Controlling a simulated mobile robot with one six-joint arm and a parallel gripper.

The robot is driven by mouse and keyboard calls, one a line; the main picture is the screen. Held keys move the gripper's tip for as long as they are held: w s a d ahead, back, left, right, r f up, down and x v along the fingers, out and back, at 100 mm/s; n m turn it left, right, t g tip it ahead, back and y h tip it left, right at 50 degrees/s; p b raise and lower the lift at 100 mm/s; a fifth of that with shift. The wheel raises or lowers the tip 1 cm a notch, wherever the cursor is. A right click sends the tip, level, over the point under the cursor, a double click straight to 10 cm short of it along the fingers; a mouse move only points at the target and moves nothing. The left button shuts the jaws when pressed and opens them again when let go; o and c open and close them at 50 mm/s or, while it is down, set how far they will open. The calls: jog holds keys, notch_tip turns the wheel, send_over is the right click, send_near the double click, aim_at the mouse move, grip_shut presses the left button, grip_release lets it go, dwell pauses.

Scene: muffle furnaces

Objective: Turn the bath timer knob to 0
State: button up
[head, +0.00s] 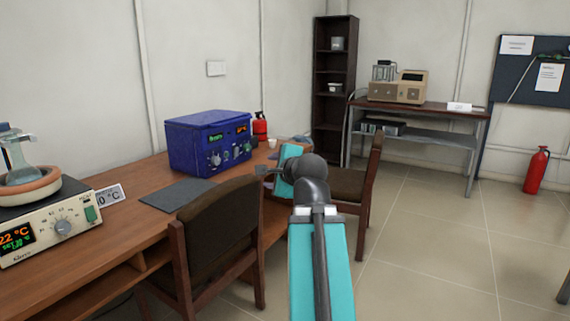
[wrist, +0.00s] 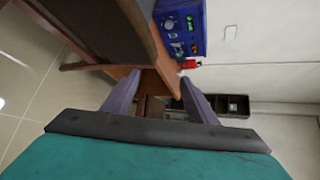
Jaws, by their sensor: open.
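A blue box-shaped device (head: 195,150) stands on the wooden table, probably the bath. Its front panel carries a green display (head: 216,137), an orange display (head: 242,129) and several knobs, among them a pale one (head: 215,159). The labels and knob settings are too small to read, so I cannot tell which knob is the timer. The device also shows turned on its side in the wrist view (wrist: 197,45). My gripper (head: 262,171) is right of the device in the head view, apart from it. Its two fingers are spread and empty in the wrist view (wrist: 156,88).
A cream hotplate (head: 90,222) with a round vessel stands at the table's left end. A grey mat (head: 178,194) lies before the blue device. A small red extinguisher (head: 260,127) stands behind it. Brown chairs (head: 222,236) (head: 345,185) stand at the table's front. Open floor lies right.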

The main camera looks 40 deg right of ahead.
jog(key=w+a+f+n+g+y+p, duration=0.25)
jog(key=w+a+f+p, duration=0.25)
jog(key=a+f+p, duration=0.4)
jog(key=w+a+f+n+g+y+p, duration=0.25)
jog(key=w+a+f+p, duration=0.25)
jog(key=a+f+p, duration=0.45)
jog(key=s+a+f+n+g+y+p, duration=0.2)
jog(key=s+a+f+p, duration=0.1)
jog(key=a+f, duration=0.6)
jog(key=s+a+f+n+g+p, duration=0.6)
jog(key=s+a+f+p, duration=0.35)
jog(key=s+a, duration=0.4)
jog(key=s+f+n+g+h+p, duration=0.1)
jog(key=s+f+n+g+p, duration=0.1)
jog(key=s+n, duration=0.4)
jog(key=s+d+f+n+g+p, duration=0.1)
jog(key=s+f+n+g+p, duration=0.2)
jog(key=s+n, duration=0.4)
jog(key=s, duration=0.8)
jog(key=shift+s+h, duration=0.4)
jog(key=shift+f, duration=0.1)
